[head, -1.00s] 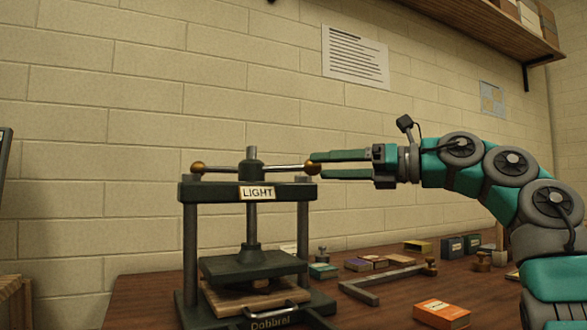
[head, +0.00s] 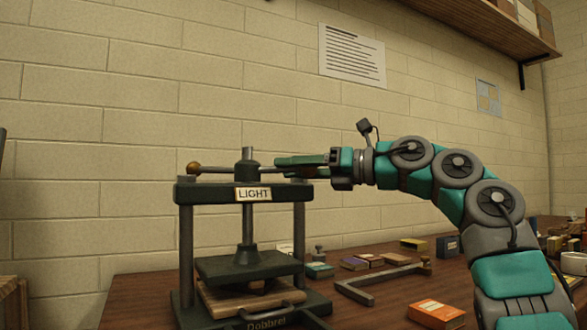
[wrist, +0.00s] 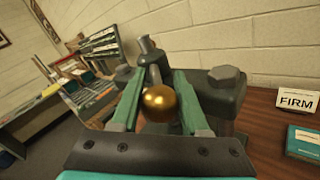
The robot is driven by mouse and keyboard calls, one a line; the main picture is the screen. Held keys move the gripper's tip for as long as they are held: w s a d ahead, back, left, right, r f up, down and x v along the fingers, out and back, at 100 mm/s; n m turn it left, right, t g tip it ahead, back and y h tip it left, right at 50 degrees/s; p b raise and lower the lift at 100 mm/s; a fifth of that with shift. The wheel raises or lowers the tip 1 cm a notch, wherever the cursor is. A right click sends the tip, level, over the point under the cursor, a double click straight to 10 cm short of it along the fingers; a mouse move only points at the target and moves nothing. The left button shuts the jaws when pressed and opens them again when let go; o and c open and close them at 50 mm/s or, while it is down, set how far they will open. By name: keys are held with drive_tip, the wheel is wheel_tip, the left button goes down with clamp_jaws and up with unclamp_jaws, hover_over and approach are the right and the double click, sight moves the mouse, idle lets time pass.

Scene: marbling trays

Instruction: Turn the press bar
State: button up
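The dark press (head: 215,192) stands on the bench in the head view, with a LIGHT label (head: 253,194) on its top beam. Its press bar (head: 221,169) crosses the central screw and has a brass ball (head: 194,168) at the left end. My gripper (head: 278,166) reaches in from the right over the bar's right half, hiding that end. In the wrist view, the near brass ball (wrist: 160,102) and bar lie between the two green fingers of my gripper (wrist: 156,80). The fingers stand apart, with a gap showing beside the ball.
A wooden board (head: 222,303) lies under the press plate. On the bench to the right are a metal angle bar (head: 375,286), an orange box (head: 436,312) and several small boxes. A FIRM card (wrist: 297,101) stands at right in the wrist view. The wall is behind.

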clamp_jaws()
idle(1.0)
